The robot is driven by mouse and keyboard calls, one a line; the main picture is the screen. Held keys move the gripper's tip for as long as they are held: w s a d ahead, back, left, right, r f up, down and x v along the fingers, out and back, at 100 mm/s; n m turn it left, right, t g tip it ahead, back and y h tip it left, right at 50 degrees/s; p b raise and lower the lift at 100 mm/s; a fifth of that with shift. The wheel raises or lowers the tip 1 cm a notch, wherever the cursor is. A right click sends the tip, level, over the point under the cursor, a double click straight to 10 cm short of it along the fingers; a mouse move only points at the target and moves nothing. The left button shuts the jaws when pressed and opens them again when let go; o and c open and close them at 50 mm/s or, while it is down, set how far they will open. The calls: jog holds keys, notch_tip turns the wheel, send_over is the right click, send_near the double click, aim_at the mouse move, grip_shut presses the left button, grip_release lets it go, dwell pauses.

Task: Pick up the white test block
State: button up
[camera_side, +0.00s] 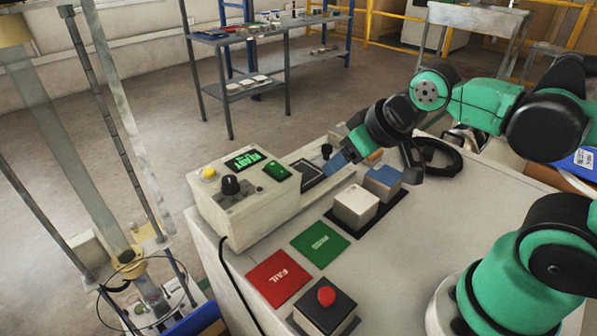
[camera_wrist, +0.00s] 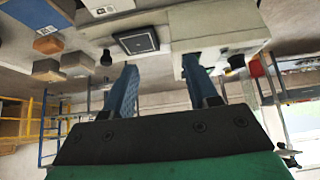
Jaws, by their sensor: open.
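The white test block (camera_side: 355,205) sits in the side view at the near end of a dark mat (camera_side: 373,224), in front of a blue-topped block (camera_side: 382,181). An orange-brown block (camera_side: 373,157) shows farther back, partly behind my arm. My gripper (camera_side: 337,162) is left of and behind the white block, beside the tester's dark pad, apart from the block. In the wrist view my gripper (camera_wrist: 160,66) has its two blue fingers spread with nothing between them. Small blocks show at the left there, and I cannot tell surely which is the white one.
A tester box (camera_side: 245,200) with knobs and a green display stands left of the blocks. Its dark pad (camera_wrist: 136,40) shows in the wrist view. A green PASS tile (camera_side: 320,243), a red FAIL tile (camera_side: 278,278) and a red button (camera_side: 326,296) lie nearer.

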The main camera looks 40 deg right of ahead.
aim_at(357, 198)
jog(key=shift+o, duration=0.2)
jog(key=o, duration=0.7)
jog(key=d+f+g, duration=0.1)
jog(key=f+g, duration=0.1)
jog(key=d+f+g, duration=0.4)
jog(key=f+g, duration=0.1)
jog(key=shift+w+d, duration=0.1)
jog(key=shift+w, duration=0.05)
jog(key=shift+f, duration=3)
